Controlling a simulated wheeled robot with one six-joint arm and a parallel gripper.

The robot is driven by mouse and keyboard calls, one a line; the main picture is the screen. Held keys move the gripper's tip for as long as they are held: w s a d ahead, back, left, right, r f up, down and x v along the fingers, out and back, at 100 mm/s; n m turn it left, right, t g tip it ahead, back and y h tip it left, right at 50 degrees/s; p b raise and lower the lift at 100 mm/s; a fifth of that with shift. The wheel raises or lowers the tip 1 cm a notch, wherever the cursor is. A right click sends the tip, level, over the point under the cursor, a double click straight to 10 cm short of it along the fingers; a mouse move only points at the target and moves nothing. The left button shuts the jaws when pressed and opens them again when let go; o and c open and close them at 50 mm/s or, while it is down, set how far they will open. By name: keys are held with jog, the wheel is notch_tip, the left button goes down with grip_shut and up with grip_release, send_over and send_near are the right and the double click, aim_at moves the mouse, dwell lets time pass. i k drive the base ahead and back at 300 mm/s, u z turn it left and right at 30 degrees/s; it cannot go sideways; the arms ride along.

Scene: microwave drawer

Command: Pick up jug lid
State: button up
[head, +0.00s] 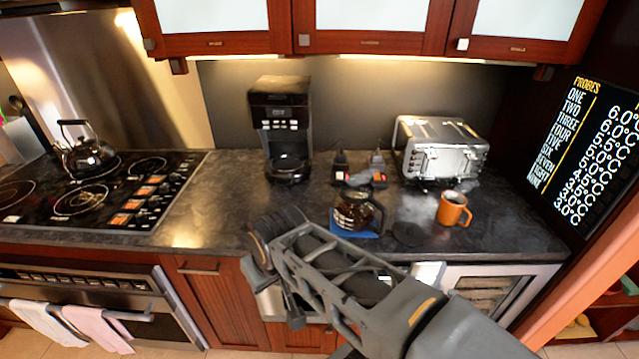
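A flat, dark round piece that looks like the jug lid (408,234) lies on the counter, just right of the glass jug. The jug (353,210) has a dark handle and dark contents and stands on a blue mat (343,231). An orange mug (452,209) stands right of the lid. My arm reaches in from the lower right, in front of the counter's front edge. My gripper (272,298) appears to be low at the arm's far end, left of the lid and apart from it. Its fingers are not clear, so its opening cannot be told.
A coffee maker (281,130) and a silver toaster (442,150) stand at the back of the counter. Small dark items (360,170) stand between them. A kettle (86,150) sits on the hob at left. Wall cabinets (370,30) overhang. The counter left of the coffee maker is clear.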

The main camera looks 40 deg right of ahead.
aim_at(409, 234)
jog(key=z, duration=1.15)
jog(key=k, duration=0.4)
jog(key=z, duration=0.65)
jog(key=i, duration=0.5)
jog(key=z, duration=0.05)
